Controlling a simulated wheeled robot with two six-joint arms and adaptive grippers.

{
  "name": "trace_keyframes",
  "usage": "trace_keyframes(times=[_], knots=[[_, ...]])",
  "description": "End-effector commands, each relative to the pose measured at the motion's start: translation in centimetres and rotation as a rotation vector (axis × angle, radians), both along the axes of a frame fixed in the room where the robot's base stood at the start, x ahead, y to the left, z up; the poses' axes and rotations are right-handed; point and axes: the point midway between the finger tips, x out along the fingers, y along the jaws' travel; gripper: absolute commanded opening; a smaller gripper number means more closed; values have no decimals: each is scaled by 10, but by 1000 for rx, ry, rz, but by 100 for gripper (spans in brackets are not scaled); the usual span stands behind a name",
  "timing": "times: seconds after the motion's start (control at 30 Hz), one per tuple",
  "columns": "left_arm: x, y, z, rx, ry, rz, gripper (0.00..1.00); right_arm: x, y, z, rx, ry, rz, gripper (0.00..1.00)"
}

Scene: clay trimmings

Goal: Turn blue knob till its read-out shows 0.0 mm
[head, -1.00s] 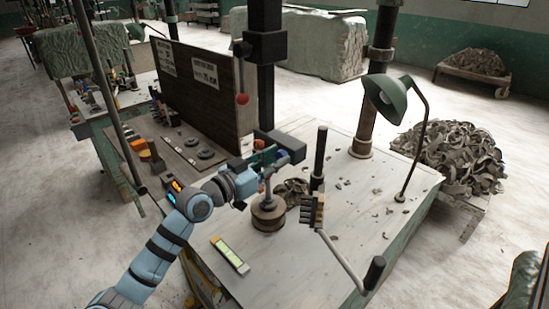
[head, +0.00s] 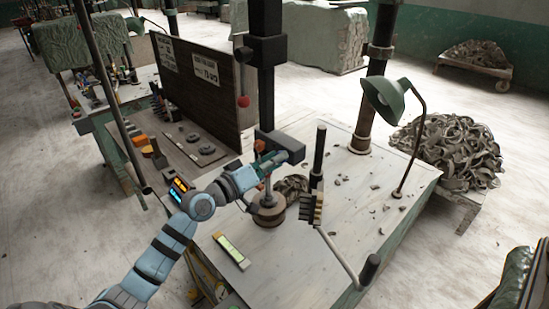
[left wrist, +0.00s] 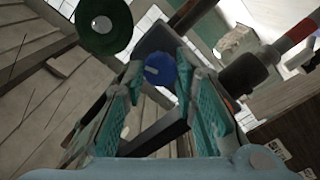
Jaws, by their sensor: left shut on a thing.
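The blue knob (left wrist: 160,69) shows in the left wrist view, round with a pale mark on its face. It sits between the teal-padded fingertips of my left gripper (left wrist: 161,82), which is shut on it. In the head view my left gripper (head: 272,163) is at the dark block on the press post; the fingers hide the knob there. A small device with a yellow-green display (head: 230,248) lies on the bench. Its figures are too small to read. My right gripper is not in view.
A round wooden base with a metal stem (head: 269,214) stands just below the gripper. A crank handle (head: 345,262) and an upright dark handle (head: 319,153) are close on the right. A green lamp (head: 386,97) stands farther right. The bench front is mostly clear.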

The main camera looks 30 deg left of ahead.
Motion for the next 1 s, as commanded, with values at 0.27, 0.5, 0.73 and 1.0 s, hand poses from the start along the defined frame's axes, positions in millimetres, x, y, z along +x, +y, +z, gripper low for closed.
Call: trace_keyframes(times=[0.27, 0.5, 0.73, 1.0], knots=[[0, 0, 1, -33, 9, 1, 0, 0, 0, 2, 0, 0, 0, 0], [0, 0, 1, -32, 8, 1, 0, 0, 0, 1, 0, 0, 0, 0], [0, 0, 1, -32, 9, 1, 46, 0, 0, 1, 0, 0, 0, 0], [-3, 2, 0, -30, 11, 1, 46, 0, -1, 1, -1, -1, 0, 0]])
